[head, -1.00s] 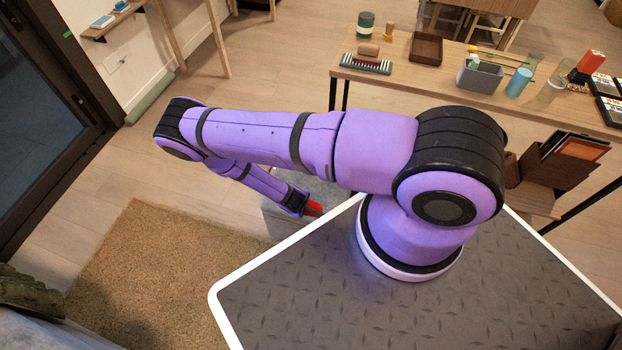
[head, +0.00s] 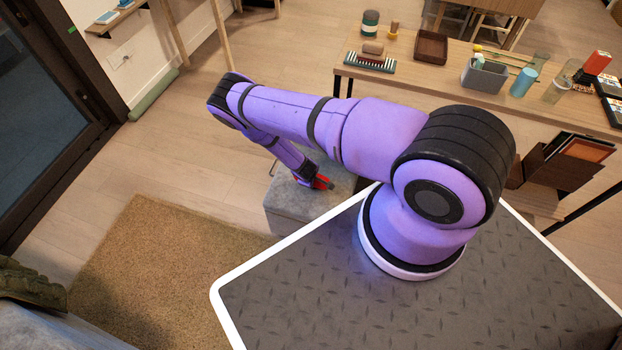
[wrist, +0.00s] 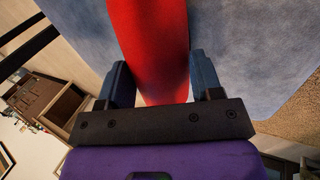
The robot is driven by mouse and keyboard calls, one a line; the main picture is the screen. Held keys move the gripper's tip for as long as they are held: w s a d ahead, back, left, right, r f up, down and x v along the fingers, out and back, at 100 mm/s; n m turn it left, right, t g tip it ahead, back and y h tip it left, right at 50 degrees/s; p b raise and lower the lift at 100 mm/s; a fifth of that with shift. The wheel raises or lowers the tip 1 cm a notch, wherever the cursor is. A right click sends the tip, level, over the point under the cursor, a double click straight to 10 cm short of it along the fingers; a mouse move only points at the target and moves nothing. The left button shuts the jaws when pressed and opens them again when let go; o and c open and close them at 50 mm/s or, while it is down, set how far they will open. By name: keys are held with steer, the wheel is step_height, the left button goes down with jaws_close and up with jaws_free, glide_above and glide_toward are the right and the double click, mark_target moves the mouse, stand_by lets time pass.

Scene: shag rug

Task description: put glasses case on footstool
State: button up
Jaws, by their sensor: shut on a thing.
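The red glasses case (wrist: 150,40) is between the two fingers of my gripper (wrist: 163,85) in the wrist view, and both fingers press against its sides. In the head view, the red of the case (head: 321,184) shows small at the end of my gripper (head: 316,181). The grey footstool (head: 290,203) stands beyond my base, and the case appears over its top. In the wrist view the footstool's grey-blue surface (wrist: 240,50) fills the space behind the case. I cannot tell whether the case touches it.
A tan shag rug (head: 150,270) lies left of the footstool. A wooden table (head: 440,75) with a grey bin (head: 483,76) and several small items stands at the back right. Bare wood floor (head: 190,150) is clear behind the footstool.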

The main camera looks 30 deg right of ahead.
steer(key=shift+f, duration=0.5)
steer(key=shift+f, duration=0.15)
steer(key=o, duration=1.1)
steer(key=shift+o, duration=0.2)
steer(key=v, duration=1.2)
